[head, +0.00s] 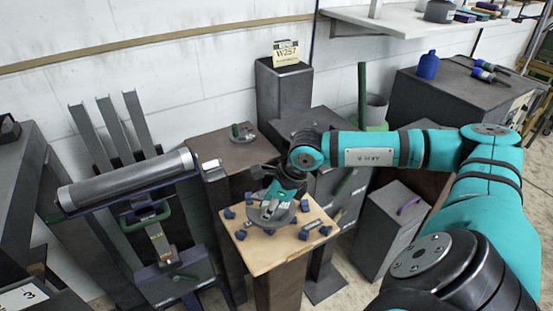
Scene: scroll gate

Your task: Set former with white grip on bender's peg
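My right arm reaches in from the right, and its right gripper (275,200) points down over a round grey former (268,214) on a light wooden board (262,259). The gripper covers the former's middle, so its grip and any peg beneath are hidden. I cannot tell whether the fingers are closed on it or only close above it. I cannot make out a white grip or the bender's peg. My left gripper is not in view.
Several blue blocks (326,231) surround the former on the board. A long grey roller (125,181) on a blue frame stands left. A dark pillar (284,92) bears a W257 sign (286,52). A grey cabinet (388,229) with a purple handle stands right of the board.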

